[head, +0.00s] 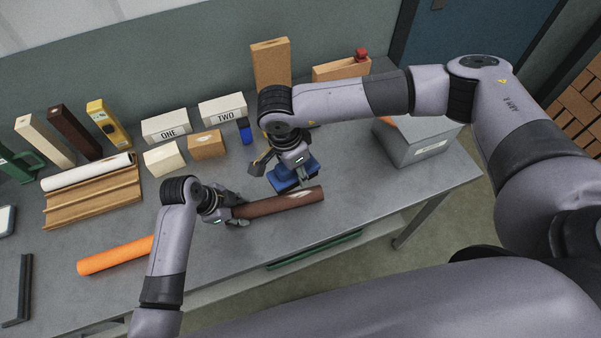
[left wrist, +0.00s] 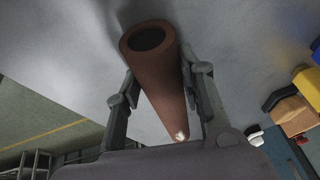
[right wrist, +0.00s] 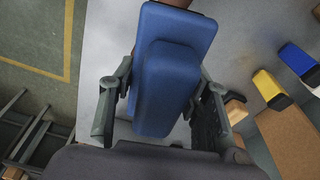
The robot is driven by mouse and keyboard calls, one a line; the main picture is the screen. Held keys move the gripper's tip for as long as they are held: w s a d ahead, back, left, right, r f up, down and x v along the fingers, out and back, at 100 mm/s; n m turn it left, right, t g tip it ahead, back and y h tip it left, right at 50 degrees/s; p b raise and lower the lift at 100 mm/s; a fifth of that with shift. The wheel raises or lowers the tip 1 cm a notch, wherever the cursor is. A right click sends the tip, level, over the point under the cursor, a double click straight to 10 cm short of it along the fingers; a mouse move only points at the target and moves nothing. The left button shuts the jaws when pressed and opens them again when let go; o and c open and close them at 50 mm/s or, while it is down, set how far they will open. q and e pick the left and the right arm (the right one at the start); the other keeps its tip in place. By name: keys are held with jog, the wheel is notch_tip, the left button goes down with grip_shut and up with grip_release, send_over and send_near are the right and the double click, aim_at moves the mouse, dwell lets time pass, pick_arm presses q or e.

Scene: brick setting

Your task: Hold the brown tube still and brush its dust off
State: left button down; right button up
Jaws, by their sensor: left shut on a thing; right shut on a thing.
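The brown tube (head: 277,204) lies near the front of the grey table, with a pale dusty patch near its right end. My left gripper (head: 238,207) is shut around the tube's left part; in the left wrist view the tube (left wrist: 160,75) runs between both fingers, and a pale spot shows at its lower end. My right gripper (head: 280,167) is shut on a blue brush (head: 291,174), just behind the tube's right part. In the right wrist view the blue brush (right wrist: 165,90) fills the space between the fingers. Its bristles are hidden, so I cannot tell whether it touches the tube.
An orange tube (head: 115,256) lies at the front left. A wooden rack (head: 92,203) with a white roll (head: 86,172) stands at left. Blocks marked ONE (head: 166,127) and TWO (head: 222,110) stand behind. A grey box (head: 417,142) is at right. Bare table lies right of the tube.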

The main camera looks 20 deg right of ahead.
jog(key=m, duration=0.1)
jog(key=a+m, duration=0.1)
jog(key=m, duration=0.1)
jog(key=a+m, duration=0.1)
jog(key=m, duration=0.1)
jog(key=shift+s+a+f+g, duration=0.1)
jog(key=shift+a+f+g, duration=0.1)
jog(key=shift+f+g, duration=0.2)
send_over(290, 196)
jog(key=shift+a+f, duration=0.2)
jog(key=shift+f, duration=1.35)
jog(key=shift+a+f, duration=0.15)
jog(key=shift+f, duration=1.35)
jog(key=shift+d+f, duration=0.2)
jog(key=shift+f, duration=0.7)
jog(key=shift+d+r, duration=0.1)
jog(key=shift+d, duration=0.3)
jog(key=shift+c, duration=0.5)
jog(key=shift+d, duration=3.4)
jog(key=shift+a, duration=3.95)
notch_tip(290, 196, up, 2)
jog(key=shift+a+r, duration=0.1)
jog(key=shift+r, duration=2.9)
